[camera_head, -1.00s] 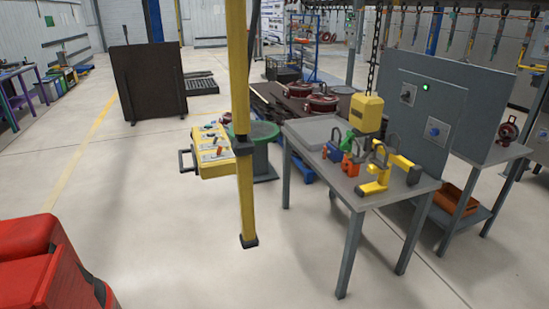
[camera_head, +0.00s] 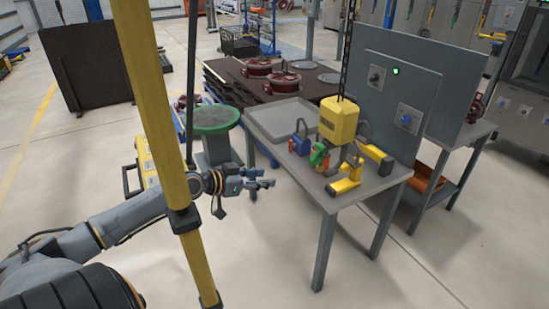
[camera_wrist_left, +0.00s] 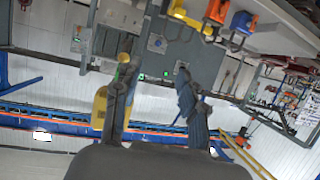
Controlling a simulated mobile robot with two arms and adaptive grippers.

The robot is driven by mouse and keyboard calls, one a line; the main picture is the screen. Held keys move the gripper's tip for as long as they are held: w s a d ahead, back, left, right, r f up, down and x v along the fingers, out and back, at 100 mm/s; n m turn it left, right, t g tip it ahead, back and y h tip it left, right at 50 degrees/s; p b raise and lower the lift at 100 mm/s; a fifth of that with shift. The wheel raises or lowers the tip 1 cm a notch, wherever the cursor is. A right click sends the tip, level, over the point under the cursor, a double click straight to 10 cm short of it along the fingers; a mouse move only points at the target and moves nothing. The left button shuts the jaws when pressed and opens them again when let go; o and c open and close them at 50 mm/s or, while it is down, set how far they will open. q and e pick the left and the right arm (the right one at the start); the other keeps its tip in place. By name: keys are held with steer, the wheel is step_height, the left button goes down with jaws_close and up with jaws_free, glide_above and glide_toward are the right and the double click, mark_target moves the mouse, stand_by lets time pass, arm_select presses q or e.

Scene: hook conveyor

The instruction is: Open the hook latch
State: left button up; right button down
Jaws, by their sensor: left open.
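A yellow hoist block (camera_head: 340,119) hangs on a chain over the grey workbench. A green hook-like part (camera_head: 319,154) shows just below and left of it; its latch is too small to make out. In the tilted left wrist view the yellow block (camera_wrist_left: 100,107) is partly behind a finger. My left gripper (camera_head: 262,184) is open and empty, left of the workbench's near left edge and apart from the green part. Its fingers also show in the left wrist view (camera_wrist_left: 155,75). My right gripper is out of view.
The workbench (camera_head: 372,201) carries a blue padlock-like piece (camera_head: 300,145), an orange piece partly hidden behind the green part, and a yellow stand (camera_head: 347,180). A yellow post (camera_head: 160,110) stands before my left arm. A green-rimmed drum (camera_head: 214,120) is behind the gripper.

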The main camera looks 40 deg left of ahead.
arm_select(q)
steer(key=m+h, duration=0.2)
glide_toward(310, 162)
steer(key=s, duration=0.2)
steer(key=x, duration=0.4)
steer(key=r+p+x, duration=0.1)
steer(key=x, duration=0.1)
steer(key=shift+w+a+f, duration=0.1)
steer(key=shift+w+a, duration=0.15)
steer(key=shift+w, duration=0.15)
steer(key=b+x, duration=0.1)
steer(key=x, duration=0.2)
steer(key=shift+w+d+f, duration=0.15)
steer(key=shift+w+f, duration=0.1)
steer(key=shift+f, duration=0.05)
steer(key=shift+w+d+f+b, duration=0.15)
steer(key=shift+w+d+b, duration=0.15)
steer(key=shift+w, duration=0.25)
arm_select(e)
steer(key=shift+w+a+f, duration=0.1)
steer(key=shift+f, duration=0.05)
arm_select(q)
steer(key=shift+a, duration=0.1)
jaws_close()
